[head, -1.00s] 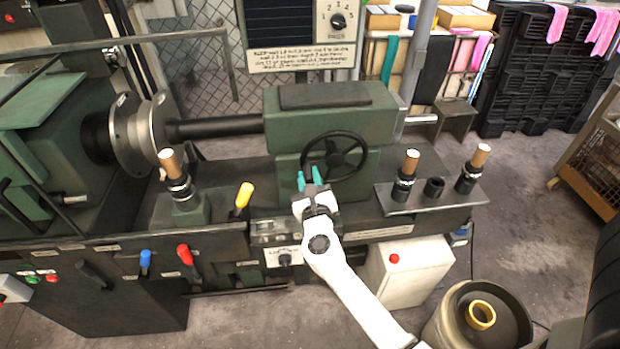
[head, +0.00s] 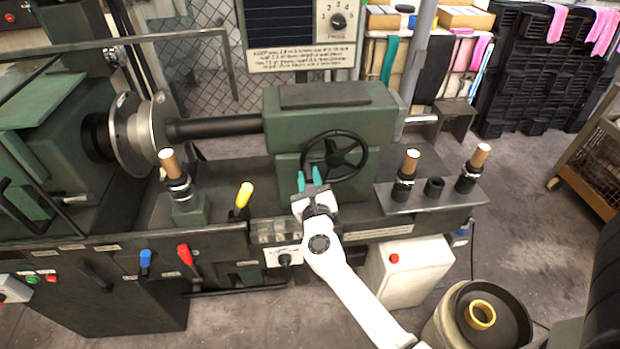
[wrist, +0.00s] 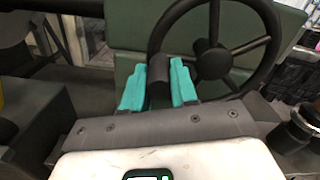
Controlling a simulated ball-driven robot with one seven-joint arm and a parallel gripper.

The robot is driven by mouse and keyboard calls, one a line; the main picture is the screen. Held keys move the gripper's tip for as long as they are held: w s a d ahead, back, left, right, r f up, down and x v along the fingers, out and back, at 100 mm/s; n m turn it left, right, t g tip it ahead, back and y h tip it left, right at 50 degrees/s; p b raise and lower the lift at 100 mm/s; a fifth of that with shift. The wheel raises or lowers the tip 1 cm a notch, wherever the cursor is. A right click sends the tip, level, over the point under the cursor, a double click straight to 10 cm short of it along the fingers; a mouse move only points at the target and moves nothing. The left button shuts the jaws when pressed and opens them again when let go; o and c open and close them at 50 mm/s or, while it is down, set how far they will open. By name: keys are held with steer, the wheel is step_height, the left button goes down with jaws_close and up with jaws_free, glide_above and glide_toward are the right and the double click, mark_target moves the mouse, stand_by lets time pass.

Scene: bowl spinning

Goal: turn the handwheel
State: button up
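The black handwheel (head: 364,162) with its spokes is on the front of the green machine housing. It also shows at the top of the wrist view (wrist: 273,42). My gripper (head: 309,179) has teal fingers and is at the wheel's lower left rim. Contact with the rim cannot be made out.
A yellow lever (head: 243,197) stands to the left of my gripper. Wooden-topped posts (head: 408,170) stand on a plate to the right. A white box with a red button (head: 394,258) and a bin (head: 455,320) are on the floor below.

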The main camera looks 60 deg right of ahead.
steer(key=o, duration=0.3)
steer(key=shift+a+f, duration=0.1)
steer(key=shift+f, duration=0.65)
steer(key=shift+o, duration=0.9)
steer(key=shift+r, duration=0.25)
steer(key=v, duration=1)
steer(key=shift+s+a, duration=0.25)
steer(key=shift+a, duration=0.05)
steer(key=shift+r, duration=0.1)
steer(key=s+d+f+m+g+y, duration=0.15)
steer(key=s+m+g, duration=0.3)
steer(key=m, duration=0.55)
steer(key=s+d+f+m+g+y, duration=0.1)
steer(key=s+f+m+g+y, duration=0.25)
steer(key=m, duration=0.65)
steer(key=s+a+f+m+g+y, duration=0.1)
steer(key=s+a+f+m+y, duration=0.1)
steer(key=a, duration=0.5)
steer(key=s+a+f+m+g+y, duration=0.2)
steer(key=s+a+m+y, duration=0.3)
steer(key=a+m, duration=0.3)
steer(key=shift+s+a+f+y, duration=0.25)
steer(key=shift+f+y, duration=0.35)
steer(key=shift+y, duration=0.2)
